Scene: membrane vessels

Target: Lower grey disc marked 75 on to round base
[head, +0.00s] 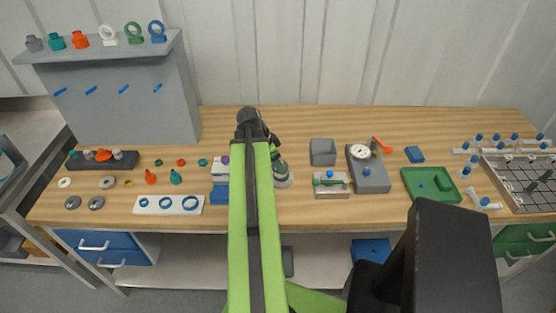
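My green arm reaches over the middle of the bench, and its dark wrist bends down at the far end. My gripper (281,172) is low, small and partly hidden behind the arm; I cannot tell whether its fingers are open or hold anything. A pale round base (287,182) shows just under and beside it; the arm covers its left part. Grey ring-shaped discs lie flat at the bench's left: one (72,202), another (96,202) and a third (107,183). No marking 75 is readable on any of them.
Left of my arm are a white plate with blue rings (168,205) and blue blocks (219,193). Right of it stand a grey open box (322,152), a grey block with a dial (372,178) and a green tray (431,184). A grey shelf stand (130,100) rises at the back left.

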